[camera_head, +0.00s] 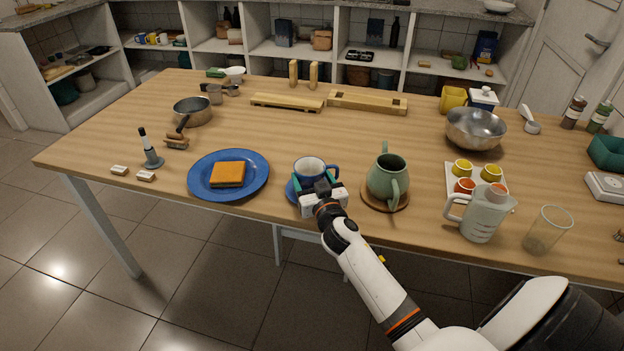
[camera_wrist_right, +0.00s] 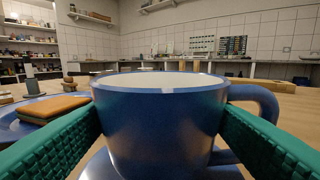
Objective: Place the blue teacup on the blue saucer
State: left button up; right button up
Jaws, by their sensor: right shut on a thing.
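The blue teacup (camera_head: 309,169), white inside, stands upright over the blue saucer (camera_head: 292,191) near the table's front edge. My right gripper (camera_head: 319,188) is shut on the cup from the front. In the right wrist view the cup (camera_wrist_right: 160,120) fills the middle, between two green ridged finger pads (camera_wrist_right: 160,140), with its handle to the right. Parts of the saucer (camera_wrist_right: 100,165) show below the cup. The gripper hides much of the saucer, and I cannot tell whether the cup touches it. My left gripper is not in view.
Left of the cup is a blue plate (camera_head: 256,184) with an orange-topped sponge-like block (camera_head: 228,174). Close on the right, a green pitcher (camera_head: 388,178) stands on a round wooden coaster (camera_head: 371,201). The table (camera_head: 300,135) behind the cup is clear.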

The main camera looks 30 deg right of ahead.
jog(key=shift+f, duration=0.1)
jog(key=o, duration=1.1)
jog(key=shift+r, duration=0.25)
jog(key=v, duration=1.2)
jog(key=shift+f, duration=0.1)
